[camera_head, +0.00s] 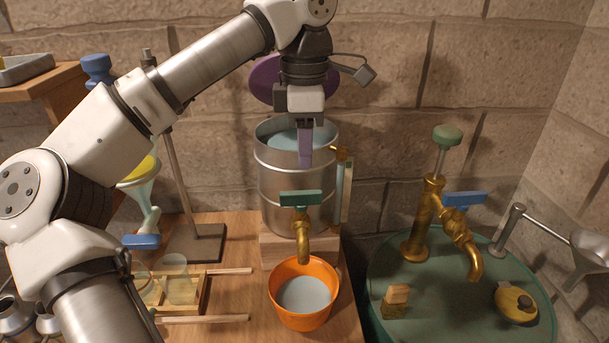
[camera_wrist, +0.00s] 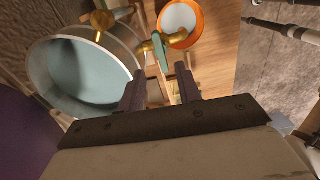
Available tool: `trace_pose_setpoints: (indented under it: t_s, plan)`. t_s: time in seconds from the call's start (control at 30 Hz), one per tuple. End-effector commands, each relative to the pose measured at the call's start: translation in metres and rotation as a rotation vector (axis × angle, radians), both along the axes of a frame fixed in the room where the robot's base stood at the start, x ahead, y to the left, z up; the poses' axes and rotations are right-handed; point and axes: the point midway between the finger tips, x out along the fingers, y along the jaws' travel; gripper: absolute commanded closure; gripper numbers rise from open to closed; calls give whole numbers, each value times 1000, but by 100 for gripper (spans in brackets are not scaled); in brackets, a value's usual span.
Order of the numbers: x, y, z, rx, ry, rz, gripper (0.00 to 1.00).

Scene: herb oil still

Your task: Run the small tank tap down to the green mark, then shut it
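The small metal tank (camera_head: 285,180) stands on a wooden block with its top open and pale blue-grey liquid inside. Its brass tap (camera_head: 302,228) has a green lever (camera_head: 301,198) lying crosswise to the spout. I see no stream below the spout. An orange bucket (camera_head: 303,316) under it holds greyish liquid.
A green drum (camera_head: 420,310) at the right carries a brass pump with a blue-handled tap (camera_head: 462,215). A purple disc (camera_head: 270,80) is behind my gripper. A wooden rack (camera_head: 205,295) with glass vessels stands left of the bucket. A stone wall closes the back.

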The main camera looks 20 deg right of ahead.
Motion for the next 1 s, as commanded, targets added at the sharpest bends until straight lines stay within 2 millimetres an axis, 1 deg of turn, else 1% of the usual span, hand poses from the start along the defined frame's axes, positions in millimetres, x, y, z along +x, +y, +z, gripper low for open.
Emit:
trace_pose_setpoints:
  t_s: [0.03, 0.1, 0.2, 0.3, 0.5, 1.0]
  plan:
    - [0, -1, 13, 0, -4, 1, 66]
    - [0, -1, 27, -1, -4, 0, 66]
    - [0, 0, 42, 2, -4, 1, 66]
    - [0, 0, 51, 2, -1, 1, 66]
    - [0, 0, 57, 0, 0, -1, 66]
    - [0, 0, 57, 0, 0, -1, 66]
